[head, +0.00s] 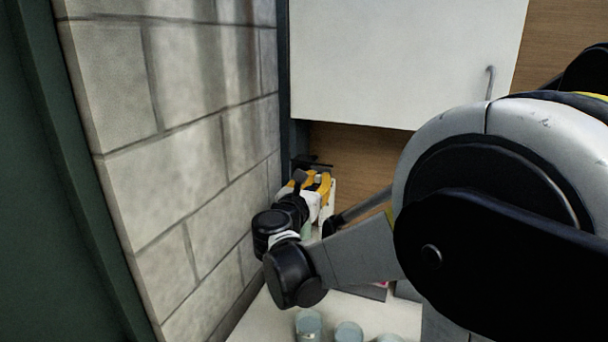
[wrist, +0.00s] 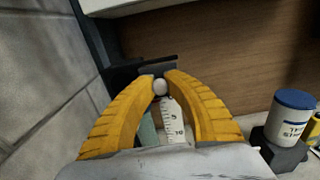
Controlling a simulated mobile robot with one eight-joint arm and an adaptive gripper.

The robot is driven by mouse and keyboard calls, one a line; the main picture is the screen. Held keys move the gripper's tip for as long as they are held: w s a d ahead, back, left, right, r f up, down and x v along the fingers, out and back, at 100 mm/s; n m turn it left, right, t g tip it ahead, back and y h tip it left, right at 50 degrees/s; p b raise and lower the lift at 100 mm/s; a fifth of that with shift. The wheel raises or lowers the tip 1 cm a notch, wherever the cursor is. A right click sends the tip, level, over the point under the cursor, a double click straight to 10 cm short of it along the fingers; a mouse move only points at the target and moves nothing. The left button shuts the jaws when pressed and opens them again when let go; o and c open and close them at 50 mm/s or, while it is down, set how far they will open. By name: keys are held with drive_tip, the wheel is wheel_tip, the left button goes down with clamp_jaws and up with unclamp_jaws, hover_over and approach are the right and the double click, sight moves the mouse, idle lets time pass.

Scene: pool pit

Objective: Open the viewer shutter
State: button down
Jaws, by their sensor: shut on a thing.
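My gripper (head: 312,182) is low beside the block wall in the head view. In the wrist view my gripper's yellow fingers (wrist: 161,84) are closed around a small round white knob (wrist: 160,87). A dark flat plate or bracket (wrist: 148,68) is just behind the knob. A white scale strip (wrist: 173,122) with the marks 5 and 10 runs down below the knob, between the fingers. A pale green piece (wrist: 148,130) shows to its left. The fingers hide much of the viewer, and I cannot tell which part is the shutter or how far open it is.
The block wall (head: 190,130) stands close on the left. A white cabinet (head: 400,60) hangs above. A blue-lidded tub (wrist: 292,114) stands to the right on a dark block. Several lidded jars (head: 308,325) stand on the pale counter in front.

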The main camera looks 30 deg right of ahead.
drive_tip(key=c, duration=1.3)
unclamp_jaws()
drive_tip(key=shift+a+r, duration=0.1)
drive_tip(key=shift+c, duration=0.2)
drive_tip(key=v, duration=1.2)
